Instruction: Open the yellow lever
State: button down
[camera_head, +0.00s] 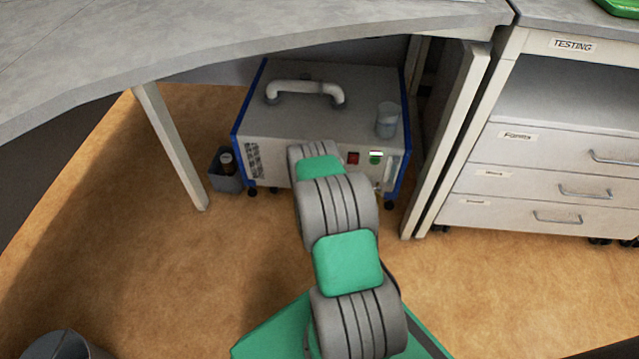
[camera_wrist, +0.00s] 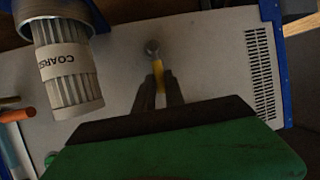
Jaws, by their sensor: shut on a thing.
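The yellow lever (camera_wrist: 158,73) shows in the wrist view, on the light grey front panel of a machine, just below a round metal fitting (camera_wrist: 152,47). My gripper (camera_wrist: 158,88) has its two dark fingers closed on the lever from both sides, and they cover part of it. In the head view the machine (camera_head: 330,118) is a grey box with blue edges under the desk. There my arm hides the lever and the gripper.
A ribbed canister labelled COARSE (camera_wrist: 66,75) stands out from the panel at left, near an orange part (camera_wrist: 16,115). A desk leg (camera_head: 172,147) and a bin (camera_head: 224,170) are left of the machine. The desk top (camera_head: 250,40) overhangs; a drawer unit (camera_head: 545,180) stands right.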

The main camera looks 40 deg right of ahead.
dwell(0.3)
jog(key=c, duration=1.4)
grip_release()
jog(key=p+v, duration=0.2)
jog(key=v, duration=0.6)
jog(key=shift+p, duration=0.4)
